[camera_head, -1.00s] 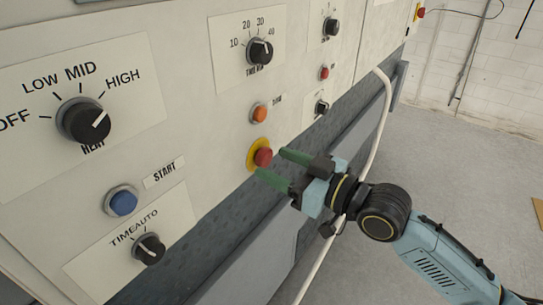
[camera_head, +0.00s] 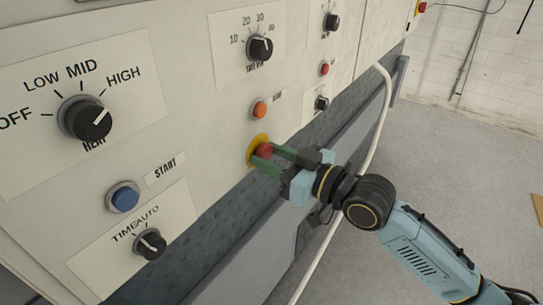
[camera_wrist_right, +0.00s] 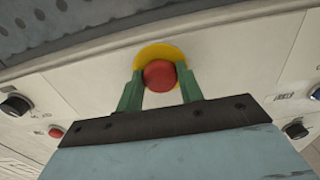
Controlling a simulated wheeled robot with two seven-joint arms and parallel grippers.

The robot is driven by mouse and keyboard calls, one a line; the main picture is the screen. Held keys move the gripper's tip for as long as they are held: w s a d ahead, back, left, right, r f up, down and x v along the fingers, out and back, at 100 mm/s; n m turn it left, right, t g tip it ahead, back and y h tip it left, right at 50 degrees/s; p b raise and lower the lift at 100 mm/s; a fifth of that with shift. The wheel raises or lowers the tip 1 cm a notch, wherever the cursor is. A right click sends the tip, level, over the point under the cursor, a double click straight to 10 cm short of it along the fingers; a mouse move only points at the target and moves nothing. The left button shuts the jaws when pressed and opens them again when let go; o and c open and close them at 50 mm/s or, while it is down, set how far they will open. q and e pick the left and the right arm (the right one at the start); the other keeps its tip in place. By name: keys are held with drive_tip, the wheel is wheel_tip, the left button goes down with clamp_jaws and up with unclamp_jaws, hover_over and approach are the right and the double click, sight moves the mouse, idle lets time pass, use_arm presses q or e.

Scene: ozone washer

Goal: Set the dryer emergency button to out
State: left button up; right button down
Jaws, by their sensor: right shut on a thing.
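The emergency button is a red mushroom knob (camera_head: 264,151) on a yellow round plate (camera_head: 251,156), low on the pale dryer panel in the head view. My right gripper (camera_head: 267,155) is at the button, its two green fingers on either side of the red knob and shut on it. The right wrist view shows the red knob (camera_wrist_right: 159,75) between the two green fingertips (camera_wrist_right: 160,88), with the yellow plate (camera_wrist_right: 160,50) behind it. My left gripper is not in view.
An orange button (camera_head: 259,110) sits above the emergency button. A blue start button (camera_head: 124,197) and black dials, including the heat dial (camera_head: 88,119), lie to the left. A white hose (camera_head: 376,130) runs behind my right arm. Open floor lies to the right.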

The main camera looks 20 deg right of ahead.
drive_tip(key=shift+s+d+p, duration=0.3)
drive_tip(key=shift+s+p, duration=0.1)
drive_tip(key=shift+p, duration=0.05)
drive_tip(key=c, duration=1.2)
unclamp_jaws()
drive_tip(key=shift+o, duration=1.4)
drive_tip(key=shift+s+d, duration=0.1)
drive_tip(key=shift+s, duration=0.05)
